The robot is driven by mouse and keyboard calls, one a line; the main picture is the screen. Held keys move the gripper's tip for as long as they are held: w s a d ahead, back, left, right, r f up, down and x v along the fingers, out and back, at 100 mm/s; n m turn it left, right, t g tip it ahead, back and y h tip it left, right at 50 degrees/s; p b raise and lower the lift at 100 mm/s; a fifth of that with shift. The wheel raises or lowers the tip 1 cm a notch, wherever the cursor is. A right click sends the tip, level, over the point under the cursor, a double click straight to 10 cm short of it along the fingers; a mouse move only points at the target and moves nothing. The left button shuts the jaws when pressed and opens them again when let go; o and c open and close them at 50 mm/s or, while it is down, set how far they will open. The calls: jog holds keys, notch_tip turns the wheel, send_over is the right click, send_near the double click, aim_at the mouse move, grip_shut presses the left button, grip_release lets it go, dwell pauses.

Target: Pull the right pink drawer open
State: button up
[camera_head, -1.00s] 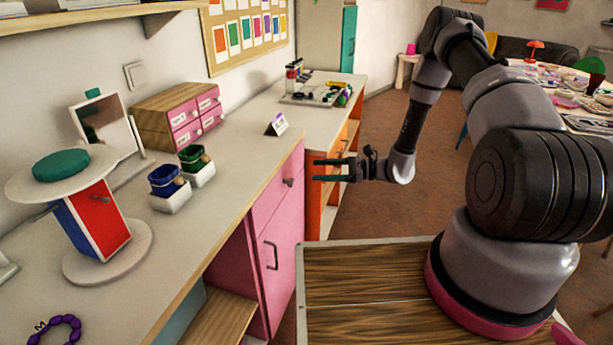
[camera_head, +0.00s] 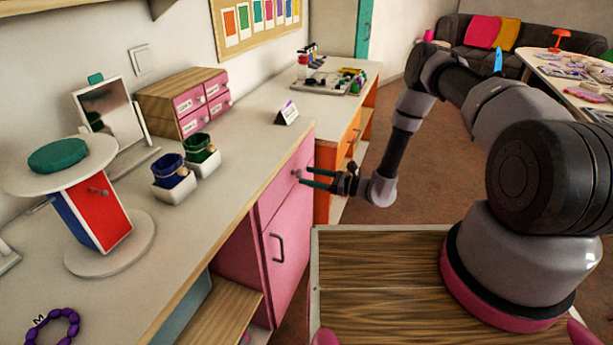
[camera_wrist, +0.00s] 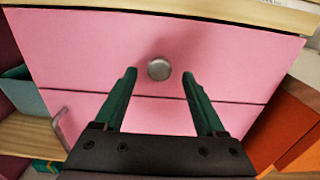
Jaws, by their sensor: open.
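The pink drawer (camera_head: 285,183) sits under the right part of the counter and is shut. Its round metal knob (camera_head: 296,173) faces my gripper (camera_head: 303,175). In the wrist view the drawer front (camera_wrist: 90,50) fills the upper picture and the knob (camera_wrist: 159,69) is near the middle. My gripper (camera_wrist: 159,82) is open, with its green fingers on either side of the knob in the picture. I cannot tell whether the fingertips reach past the knob. Nothing is held.
Below the drawer is a pink cupboard door (camera_head: 288,250) with a bar handle (camera_head: 277,248). Orange drawers (camera_head: 348,140) stand to the right. A wooden-topped surface (camera_head: 375,265) is in front.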

jog(key=shift+x, duration=0.9)
